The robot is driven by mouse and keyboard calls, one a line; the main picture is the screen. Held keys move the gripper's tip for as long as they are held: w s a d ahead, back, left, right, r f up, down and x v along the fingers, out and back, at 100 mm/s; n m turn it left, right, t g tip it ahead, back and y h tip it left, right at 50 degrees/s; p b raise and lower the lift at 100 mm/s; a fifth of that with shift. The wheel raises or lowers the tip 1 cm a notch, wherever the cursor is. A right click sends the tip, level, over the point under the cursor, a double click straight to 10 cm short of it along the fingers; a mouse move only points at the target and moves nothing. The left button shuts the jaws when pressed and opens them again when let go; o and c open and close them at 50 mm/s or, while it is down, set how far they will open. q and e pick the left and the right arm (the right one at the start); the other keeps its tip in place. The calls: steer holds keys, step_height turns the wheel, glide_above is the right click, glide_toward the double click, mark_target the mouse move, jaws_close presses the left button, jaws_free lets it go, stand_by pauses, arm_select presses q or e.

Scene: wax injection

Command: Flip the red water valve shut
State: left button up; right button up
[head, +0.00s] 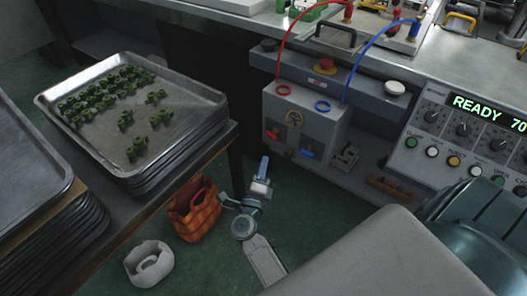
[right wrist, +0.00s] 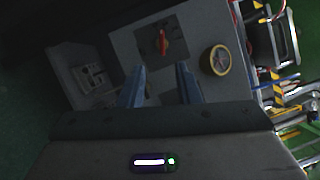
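The red water valve (head: 271,134) is a small red handle low on the left of the front of a grey box (head: 312,125). In the right wrist view the red handle (right wrist: 163,42) stands on a dark square plate, upright in the picture. My right gripper (head: 262,170) is below and in front of the box in the head view. In the right wrist view its two blue fingers (right wrist: 161,72) are apart with nothing between them. The red handle shows beyond the gap, apart from the fingertips. My left gripper is not in view.
A blue valve (head: 306,153) sits right of the red one. A round gauge (head: 294,118) is above them; it shows yellow-rimmed in the wrist view (right wrist: 214,60). Red and blue hoses rise above the box. A metal tray (head: 190,110) with green pieces stands left. An orange basket (head: 193,212) is on the floor.

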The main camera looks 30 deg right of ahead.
mark_target(273, 135)
steer(key=shift+m, duration=0.3)
steer(key=x, duration=1.1)
steer(key=shift+s, duration=0.15)
steer(key=shift+p, duration=0.35)
jaws_close()
